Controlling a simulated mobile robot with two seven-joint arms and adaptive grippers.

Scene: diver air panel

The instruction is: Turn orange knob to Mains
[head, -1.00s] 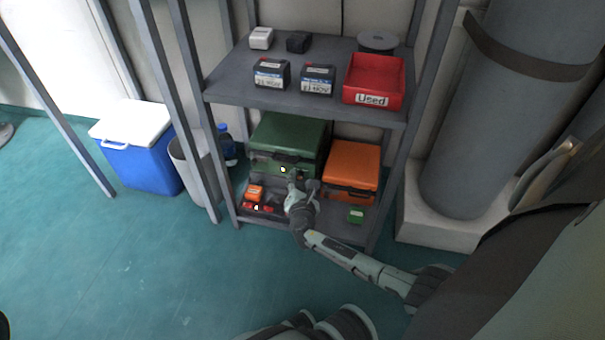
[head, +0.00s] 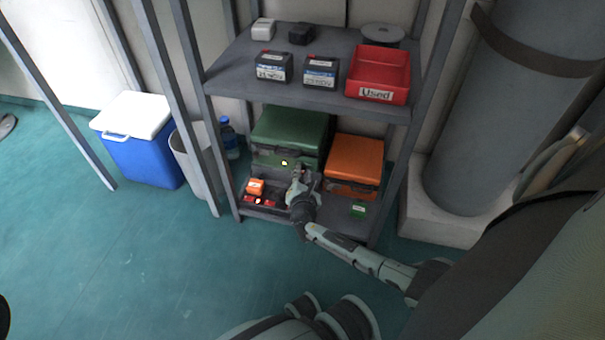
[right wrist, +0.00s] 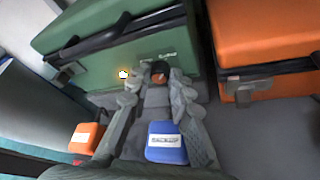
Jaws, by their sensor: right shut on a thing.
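The green case (head: 290,130) stands on the lower shelf, with small labels and a lit lamp (head: 284,162) on its front. In the right wrist view the green case (right wrist: 120,40) fills the upper left, and the lamp (right wrist: 123,74) glows whitish with an orange edge. My right gripper (head: 301,178) is at the case's front; in the right wrist view its fingers (right wrist: 160,80) are shut around the orange knob (right wrist: 160,69). Only a dark and orange part of the knob shows between them. The label wording is too small to read. My left gripper is not in view.
An orange case (head: 353,165) stands close to the right of the gripper. The floor in front is clear.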

